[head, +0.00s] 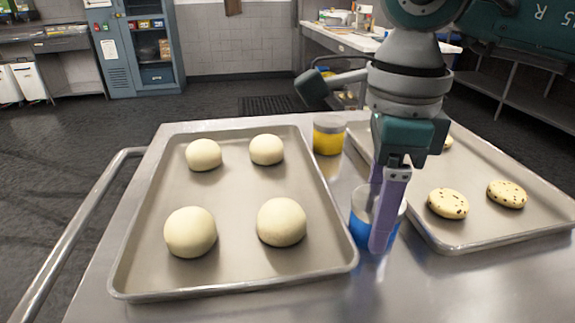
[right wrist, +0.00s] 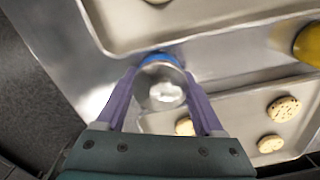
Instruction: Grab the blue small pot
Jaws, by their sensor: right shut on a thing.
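The small blue pot (head: 359,231) stands between the two trays in the head view, with a blue lower part and a clear or grey upper part. Whether the pot is off the table cannot be told. My left gripper is not in view.
A tray (head: 235,277) with several dough balls lies left of the pot. Another tray (head: 480,240) with chocolate-chip cookies (head: 448,203) lies to the right. A yellow pot (head: 329,135) stands behind, between the trays. The steel table (head: 400,295) is bare in front.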

